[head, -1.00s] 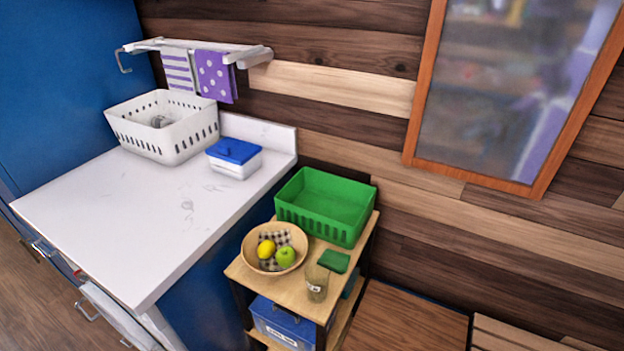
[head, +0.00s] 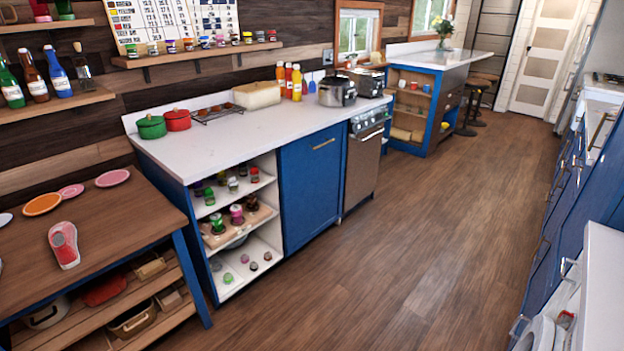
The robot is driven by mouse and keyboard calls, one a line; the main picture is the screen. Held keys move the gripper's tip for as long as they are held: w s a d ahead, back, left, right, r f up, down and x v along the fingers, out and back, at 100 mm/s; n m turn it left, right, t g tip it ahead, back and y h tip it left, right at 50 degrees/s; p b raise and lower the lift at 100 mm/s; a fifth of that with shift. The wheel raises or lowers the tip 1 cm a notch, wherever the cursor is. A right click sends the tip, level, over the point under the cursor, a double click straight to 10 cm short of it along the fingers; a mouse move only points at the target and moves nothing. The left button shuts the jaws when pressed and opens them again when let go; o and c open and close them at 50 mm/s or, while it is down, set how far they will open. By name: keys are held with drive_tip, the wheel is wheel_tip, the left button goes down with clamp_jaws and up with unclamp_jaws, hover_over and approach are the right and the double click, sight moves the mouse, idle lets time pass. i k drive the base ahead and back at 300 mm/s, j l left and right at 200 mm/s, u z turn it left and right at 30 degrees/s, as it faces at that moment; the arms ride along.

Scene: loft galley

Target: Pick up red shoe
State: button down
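A red and pale pink item (head: 64,246) lies on the brown wooden table at the left of the head view. Its rounded outline could be that of a shoe, but I cannot tell for certain. No other thing in view looks like a red shoe. My gripper is not in view.
The wooden table (head: 120,212) also holds a few flat coloured discs, with pots on slatted shelves below. A white counter (head: 235,133) with red and green pots stands beyond it. The wooden floor (head: 400,260) is open between this counter and the blue cabinets (head: 548,250) at right.

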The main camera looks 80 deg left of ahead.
sight(62, 237)
drive_tip(key=u, duration=3.5)
drive_tip(key=i+l+u, duration=0.15)
drive_tip(key=i+u, duration=0.25)
drive_tip(key=i+l+u, duration=0.25)
drive_tip(key=u, duration=0.15)
drive_tip(key=i+l+u, duration=0.4)
